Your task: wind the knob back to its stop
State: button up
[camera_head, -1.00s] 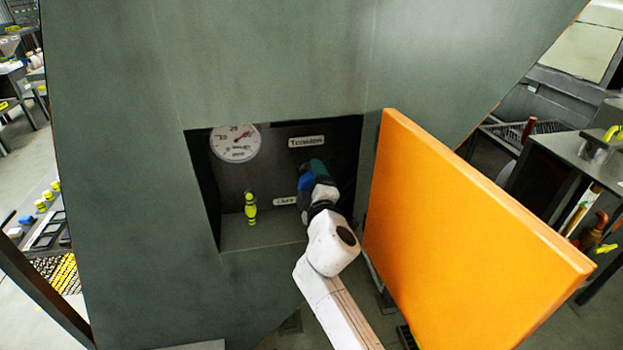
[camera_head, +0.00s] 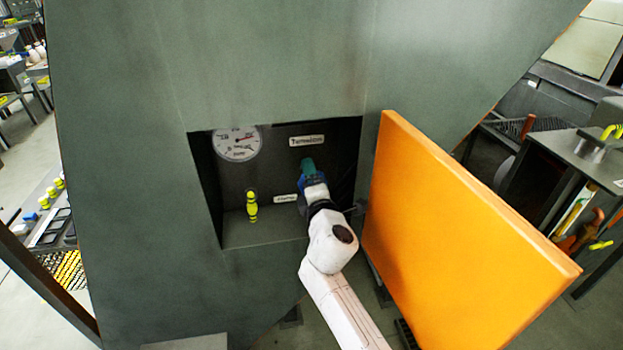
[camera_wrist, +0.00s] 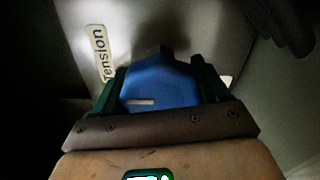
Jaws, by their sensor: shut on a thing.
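The blue knob (camera_wrist: 158,82) sits between the two green fingers of my gripper (camera_wrist: 160,90) in the wrist view, with one finger on each side. My gripper is shut on it. A short pale mark shows on the knob's near face. In the head view my gripper (camera_head: 309,172) reaches into a dark recess below a "Tension" label (camera_head: 307,140), and the knob is mostly hidden by the fingers and wrist. The label (camera_wrist: 101,54) stands tilted left of the knob in the wrist view. A round gauge (camera_head: 237,144) is at the recess's upper left.
A yellow-green handle (camera_head: 251,205) stands left of my gripper, beside a second small label (camera_head: 286,199). The recess edges (camera_head: 205,200) surround my wrist. A large orange panel (camera_head: 460,235) stands open close to the right of my arm.

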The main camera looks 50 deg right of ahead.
jog(key=shift+f, duration=0.1)
jog(key=o, duration=1)
jog(key=shift+a, duration=0.1)
jog(key=b+v, duration=0.1)
jog(key=v, duration=0.9)
jog(key=shift+s+a, duration=0.25)
jog(key=shift+s, duration=0.1)
